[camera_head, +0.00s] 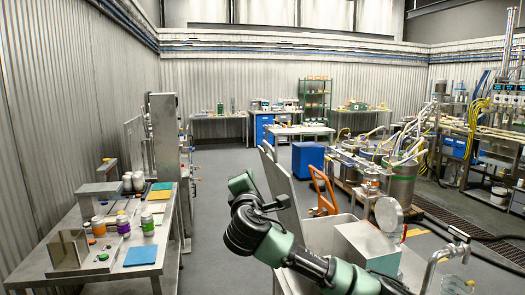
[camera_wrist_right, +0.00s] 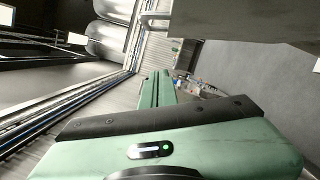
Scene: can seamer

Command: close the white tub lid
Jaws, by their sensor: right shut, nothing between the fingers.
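The white tub (camera_head: 318,232) is at the lower middle of the head view, partly hidden behind my right arm. Its pale lid (camera_head: 284,188) seems to stand raised at the tub's left side, so the tub looks open. My right gripper (camera_head: 277,203) is in front of the lid in the head view; I cannot tell whether it touches. In the right wrist view its green fingers (camera_wrist_right: 160,77) are together and empty. A grey flat panel (camera_wrist_right: 250,25) fills the upper right there, perhaps the lid. My left gripper is not in view.
A steel table (camera_head: 70,285) with jars and coloured mats stands at the left. An orange frame (camera_head: 323,190) stands behind. The floor (camera_head: 222,215) between table and tub is clear.

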